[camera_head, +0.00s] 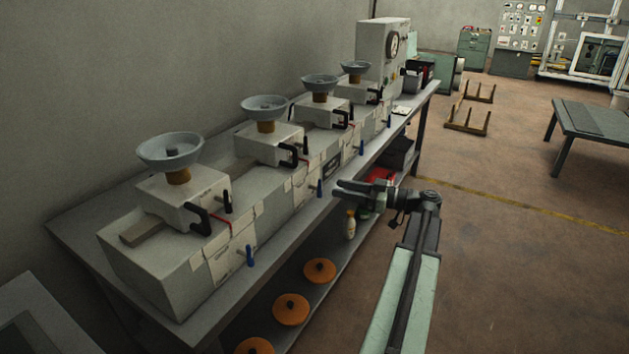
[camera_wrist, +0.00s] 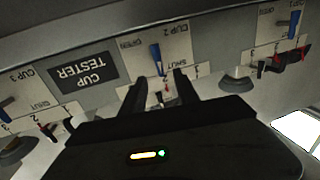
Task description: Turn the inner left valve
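The inner left valve is the blue handle (camera_head: 319,187) on the front panel, second from the near end. It also shows in the wrist view (camera_wrist: 155,58), on the upside-down panel marked CUP 2, between OPEN and SHUT labels. The handle stands roughly upright. My gripper (camera_head: 341,189) is in front of the panel, just right of the handle and apart from it in the head view. In the wrist view my gripper (camera_wrist: 158,86) is open and empty, its two fingers pointing towards the handle from either side.
Similar blue handles stand at the near end (camera_head: 250,257) and farther along (camera_head: 361,147). A black lever (camera_head: 289,155) and grey cups (camera_head: 264,108) sit above. Orange discs (camera_head: 291,309) and a bottle (camera_head: 350,224) are on the shelf below.

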